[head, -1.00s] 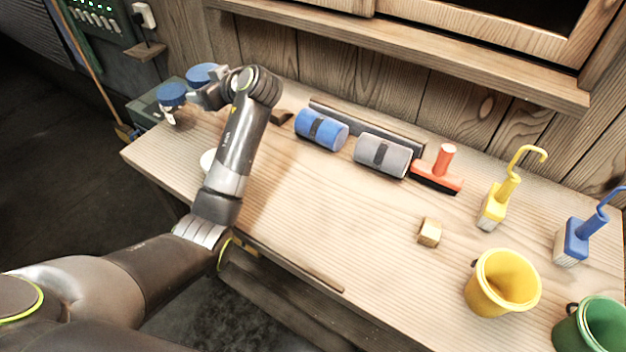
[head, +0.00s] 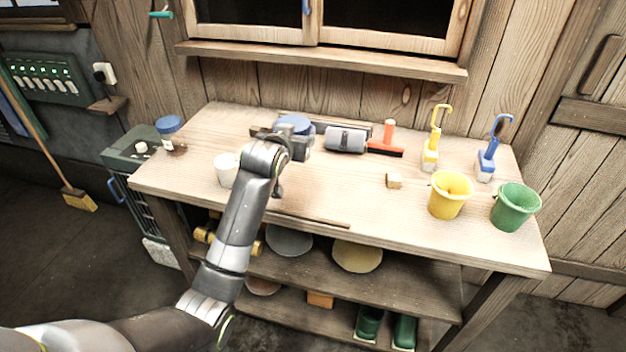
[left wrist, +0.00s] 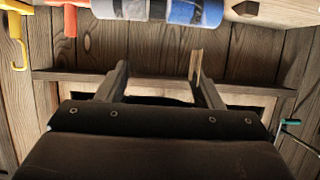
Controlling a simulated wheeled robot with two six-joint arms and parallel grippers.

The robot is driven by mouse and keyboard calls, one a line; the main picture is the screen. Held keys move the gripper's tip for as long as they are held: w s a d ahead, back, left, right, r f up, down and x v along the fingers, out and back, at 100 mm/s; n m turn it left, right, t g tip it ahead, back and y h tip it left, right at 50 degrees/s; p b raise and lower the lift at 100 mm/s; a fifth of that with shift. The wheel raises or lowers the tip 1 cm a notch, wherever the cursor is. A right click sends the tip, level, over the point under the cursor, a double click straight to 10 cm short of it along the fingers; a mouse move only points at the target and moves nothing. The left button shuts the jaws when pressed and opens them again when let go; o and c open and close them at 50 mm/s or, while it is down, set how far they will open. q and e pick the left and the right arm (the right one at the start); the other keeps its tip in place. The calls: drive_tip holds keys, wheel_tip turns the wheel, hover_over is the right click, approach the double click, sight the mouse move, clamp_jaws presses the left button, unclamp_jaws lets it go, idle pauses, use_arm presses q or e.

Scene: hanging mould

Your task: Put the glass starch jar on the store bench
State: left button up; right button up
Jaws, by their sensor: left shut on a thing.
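My right gripper is not in view.
A white pot (head: 227,170) stands left of my arm. A grey roll (head: 346,140), a red scraper (head: 388,140), yellow (head: 432,145) and blue (head: 489,158) brushes, a small block (head: 394,181), and yellow (head: 450,196) and green (head: 515,208) buckets occupy the right.

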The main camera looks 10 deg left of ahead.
use_arm(q)
drive_tip(key=f, duration=0.5)
drive_tip(key=shift+w+d+f+p, duration=0.2)
drive_tip(key=shift+w+f+p, duration=0.05)
drive_tip(key=shift+f+p, duration=0.15)
drive_tip(key=shift+f, duration=2.2)
drive_tip(key=shift+s+f, duration=0.1)
drive_tip(key=o, duration=1.1)
drive_tip(key=shift+c, duration=0.2)
drive_tip(key=shift+s, duration=0.1)
drive_tip(key=v, duration=1.2)
